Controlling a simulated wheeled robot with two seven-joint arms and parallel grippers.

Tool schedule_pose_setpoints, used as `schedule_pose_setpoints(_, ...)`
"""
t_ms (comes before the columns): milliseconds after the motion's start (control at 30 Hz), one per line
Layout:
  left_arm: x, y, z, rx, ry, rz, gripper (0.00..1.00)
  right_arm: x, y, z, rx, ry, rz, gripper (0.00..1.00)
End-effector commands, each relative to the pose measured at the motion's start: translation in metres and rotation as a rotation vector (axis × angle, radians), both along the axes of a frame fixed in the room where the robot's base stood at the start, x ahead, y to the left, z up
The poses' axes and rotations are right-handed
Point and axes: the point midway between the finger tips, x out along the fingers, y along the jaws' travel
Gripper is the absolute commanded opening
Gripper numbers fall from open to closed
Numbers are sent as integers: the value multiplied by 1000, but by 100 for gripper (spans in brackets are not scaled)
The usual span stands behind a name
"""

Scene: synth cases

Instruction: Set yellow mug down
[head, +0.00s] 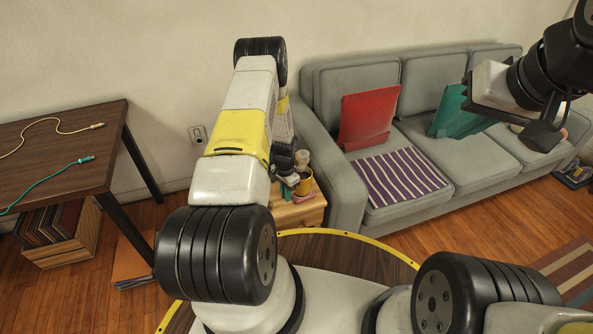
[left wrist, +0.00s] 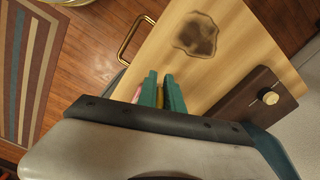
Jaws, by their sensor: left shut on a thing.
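The yellow mug (head: 306,184) shows in part beside my left gripper (head: 288,177), over the small light-wood side table (head: 298,215). In the left wrist view the teal fingers of my left gripper (left wrist: 161,92) are close together, with a narrow strip of the yellow mug (left wrist: 160,98) between them. The hand hides most of the mug there. I cannot tell whether its base touches the tabletop. A sliver of a pink thing (left wrist: 136,93) shows left of the fingers.
A dark brown piece with a pale knob (left wrist: 268,92) is on the tabletop's right side. A dark stain (left wrist: 197,35) marks the bare wood. The grey sofa (head: 345,190) stands right of the side table. A dark desk (head: 60,150) with cables is at left.

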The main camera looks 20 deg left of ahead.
Motion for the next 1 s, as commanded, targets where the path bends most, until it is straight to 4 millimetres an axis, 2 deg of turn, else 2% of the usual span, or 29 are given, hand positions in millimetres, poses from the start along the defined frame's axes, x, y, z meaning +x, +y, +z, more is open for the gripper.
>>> schedule_pose_setpoints(333, 1, 0, -6, 0, -2, 0, 0, 0, 0, 0, 0, 0, 0, 0)
schedule_pose_setpoints(367, 1, 0, -6, 0, -2, 0, 15, 0, 0, 0, 0, 0, 0, 0)
schedule_pose_setpoints(400, 1, 0, -6, 0, -2, 0, 23, 0, 0, 0, 0, 0, 0, 0)
schedule_pose_setpoints(467, 1, 0, -6, 0, -1, 0, 34, 0, 0, 0, 0, 0, 0, 0)
schedule_pose_setpoints(500, 1, 0, -6, 0, -1, 0, 36, 0, 0, 0, 0, 0, 0, 0)
schedule_pose_setpoints(800, 0, 0, -5, 1, 1, 0, 36, 0, 0, 0, 0, 0, 0, 0)
schedule_pose_setpoints(867, 0, 0, 0, 0, -1, 0, 36, 0, 0, 0, 0, 0, 0, 0)
schedule_pose_setpoints(1000, 1, 0, 21, 0, -1, 0, 36, 0, 0, 0, 0, 0, 0, 0)
